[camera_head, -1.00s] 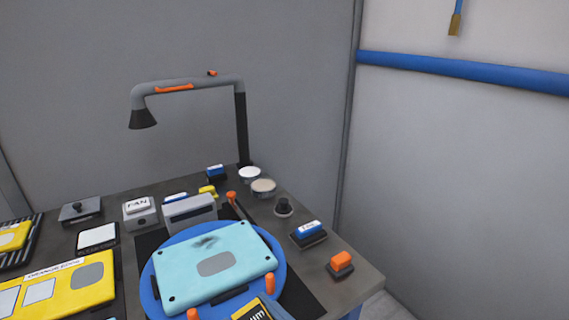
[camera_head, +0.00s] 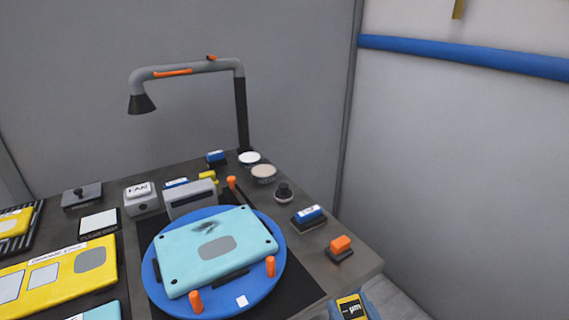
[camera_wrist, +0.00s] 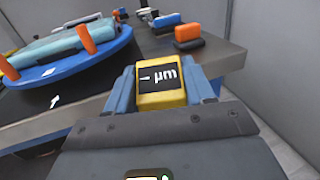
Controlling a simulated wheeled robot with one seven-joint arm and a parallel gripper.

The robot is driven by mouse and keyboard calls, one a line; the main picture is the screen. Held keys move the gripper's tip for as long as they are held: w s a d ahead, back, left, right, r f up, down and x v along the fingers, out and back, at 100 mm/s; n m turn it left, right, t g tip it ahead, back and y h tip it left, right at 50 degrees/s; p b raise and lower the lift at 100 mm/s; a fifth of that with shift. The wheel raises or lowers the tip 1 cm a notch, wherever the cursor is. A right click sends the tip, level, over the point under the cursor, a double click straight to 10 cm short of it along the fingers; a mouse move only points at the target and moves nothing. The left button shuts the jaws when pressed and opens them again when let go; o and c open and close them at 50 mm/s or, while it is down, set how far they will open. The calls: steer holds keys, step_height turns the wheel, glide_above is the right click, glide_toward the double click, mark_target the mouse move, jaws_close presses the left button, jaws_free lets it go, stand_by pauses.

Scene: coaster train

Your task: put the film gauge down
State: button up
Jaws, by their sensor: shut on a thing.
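The film gauge is a small yellow block with a black "µm" display. In the wrist view the film gauge (camera_wrist: 160,80) sits between the two blue fingers of my gripper (camera_wrist: 163,88), which is shut on it. In the head view the film gauge (camera_head: 351,308) shows at the bottom edge, with a blue finger of my gripper (camera_head: 368,302) beside it. The gripper is at the near right side of the dark bench (camera_head: 350,268), apart from the blue turntable. The underside of the gauge is hidden.
A light-blue panel (camera_head: 180,262) with a dark smudge lies on the blue round turntable (camera_head: 262,300) between orange pegs. An orange-topped block (camera_head: 341,244) and a blue-topped block (camera_head: 308,213) stand near the bench's right edge. A lamp (camera_head: 185,72) arches over the back.

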steer(key=w+d+f+m+h, duration=0.3)
steer(key=d+f+h, duration=0.2)
steer(key=d, duration=0.4)
steer(key=shift+d+f+t, duration=0.25)
steer(key=shift+f+t, duration=0.05)
steer(key=shift+f, duration=0.45)
